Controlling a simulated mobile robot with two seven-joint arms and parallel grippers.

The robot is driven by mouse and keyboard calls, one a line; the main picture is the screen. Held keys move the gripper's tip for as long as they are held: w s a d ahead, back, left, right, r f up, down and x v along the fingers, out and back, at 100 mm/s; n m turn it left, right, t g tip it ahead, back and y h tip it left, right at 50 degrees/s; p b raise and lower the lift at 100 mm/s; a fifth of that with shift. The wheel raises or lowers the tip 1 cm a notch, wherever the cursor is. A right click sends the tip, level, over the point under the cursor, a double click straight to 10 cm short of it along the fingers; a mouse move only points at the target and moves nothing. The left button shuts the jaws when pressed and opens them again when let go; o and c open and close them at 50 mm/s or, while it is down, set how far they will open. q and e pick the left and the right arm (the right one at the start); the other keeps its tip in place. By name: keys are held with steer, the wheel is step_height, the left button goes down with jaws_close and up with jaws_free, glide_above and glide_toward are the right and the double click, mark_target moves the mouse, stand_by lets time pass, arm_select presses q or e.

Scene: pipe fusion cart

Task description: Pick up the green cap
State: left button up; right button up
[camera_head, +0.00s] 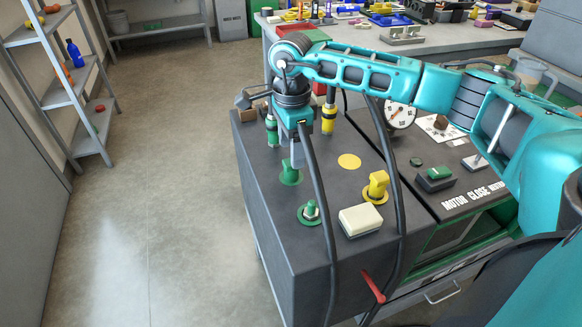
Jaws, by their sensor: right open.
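The green cap (290,173) stands on a green ring on the dark top of the cart (262,190), near its left side. My right gripper (297,158) comes in from the right and points down just above and behind the cap. Its jaws are open, though the fingers are small and partly hidden by the teal wrist. I cannot tell whether they touch the cap. My left gripper is not in view.
A green fitting with a metal stud (310,213), a yellow cap (377,187) and a cream block (360,221) stand nearby. Green-banded (271,130) and yellow-banded (328,118) posts rise behind. Two dark cables hang across the cart top. Open floor lies left.

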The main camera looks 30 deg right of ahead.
mark_target(291, 170)
steer(key=shift+w+f, duration=0.15)
steer(key=shift+f, duration=2.55)
steer(key=c, duration=1.1)
steer(key=shift+r, duration=0.1)
